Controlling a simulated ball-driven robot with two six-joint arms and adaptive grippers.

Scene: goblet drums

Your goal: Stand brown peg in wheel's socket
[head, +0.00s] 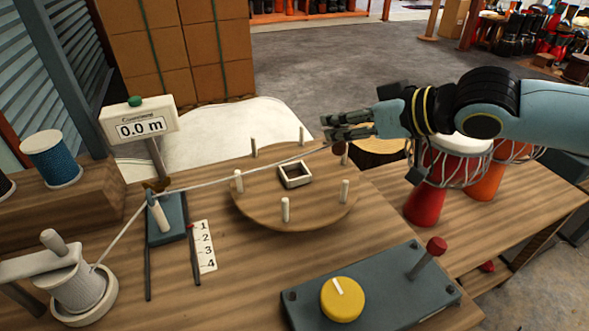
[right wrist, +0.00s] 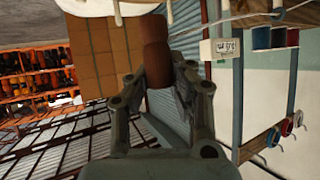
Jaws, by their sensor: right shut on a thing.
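The wheel (head: 262,212) is a round wooden disc on the table, with several upright white pins around its edge. Its socket (head: 295,175) is a square pale-rimmed hole in the middle and looks empty. My right gripper (head: 328,128) is above and behind the wheel's far right edge, clear of the socket. It is shut on the brown peg (head: 339,148), whose end shows below the fingers. In the right wrist view the peg (right wrist: 155,40) sticks out between the fingers (right wrist: 158,85), which partly hide it. My left gripper is not in view.
A meter (head: 138,124) reads 0.0 m. A grey box with a yellow knob (head: 342,298) stands in front. Drums (head: 432,190) stand right.

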